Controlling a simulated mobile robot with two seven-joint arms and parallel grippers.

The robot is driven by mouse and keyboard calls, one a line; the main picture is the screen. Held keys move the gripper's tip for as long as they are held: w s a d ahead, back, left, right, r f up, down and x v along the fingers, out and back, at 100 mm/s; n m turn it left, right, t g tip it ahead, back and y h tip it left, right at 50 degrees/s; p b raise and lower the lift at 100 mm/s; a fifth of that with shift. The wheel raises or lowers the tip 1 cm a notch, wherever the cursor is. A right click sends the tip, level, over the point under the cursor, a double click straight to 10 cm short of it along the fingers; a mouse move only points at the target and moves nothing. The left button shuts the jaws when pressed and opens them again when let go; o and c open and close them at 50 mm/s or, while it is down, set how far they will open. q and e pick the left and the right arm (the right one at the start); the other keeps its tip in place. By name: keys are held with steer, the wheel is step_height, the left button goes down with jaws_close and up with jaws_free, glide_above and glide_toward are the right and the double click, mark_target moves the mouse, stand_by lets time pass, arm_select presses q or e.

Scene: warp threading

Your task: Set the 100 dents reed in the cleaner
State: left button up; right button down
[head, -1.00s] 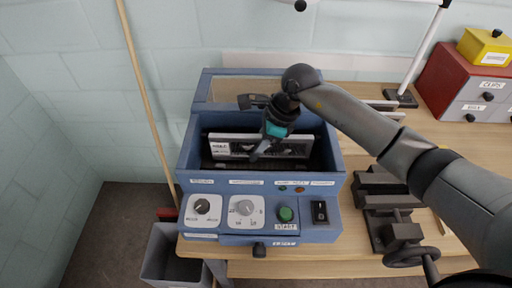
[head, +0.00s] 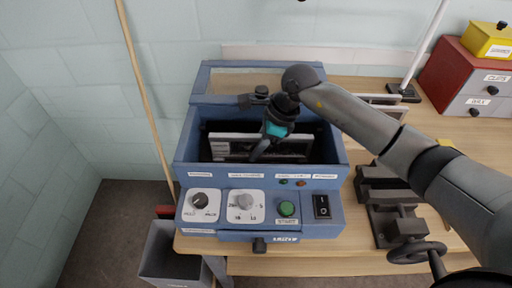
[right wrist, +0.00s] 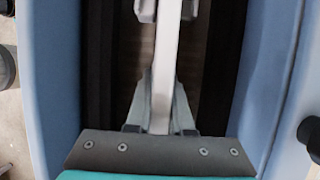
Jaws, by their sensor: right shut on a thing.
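The blue cleaner (head: 185,148) stands on the table with its lid (head: 256,84) raised at the back and its basin open. A pale-framed reed (head: 230,140) is inside the basin opening, lying left to right. In the right wrist view the reed (right wrist: 168,50) runs edge-on between dark basin walls. My right gripper (head: 258,150) reaches down into the basin and is shut on the reed, its fingers (right wrist: 160,105) on both sides of it. Whether the reed touches the basin floor, and its dent number, I cannot tell. My left gripper is not in view.
Knobs, a green button (head: 287,208) and a black switch (head: 321,206) are on the cleaner's front. A dark vise (head: 392,205) stands to the right. More reeds (head: 388,105) lie behind my right arm. A red drawer box (head: 465,75) is at the back right, and a grey bin (head: 172,255) is below left.

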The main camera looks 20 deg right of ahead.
steer(key=shift+f+b, duration=0.3)
steer(key=c, duration=0.7)
jaws_free()
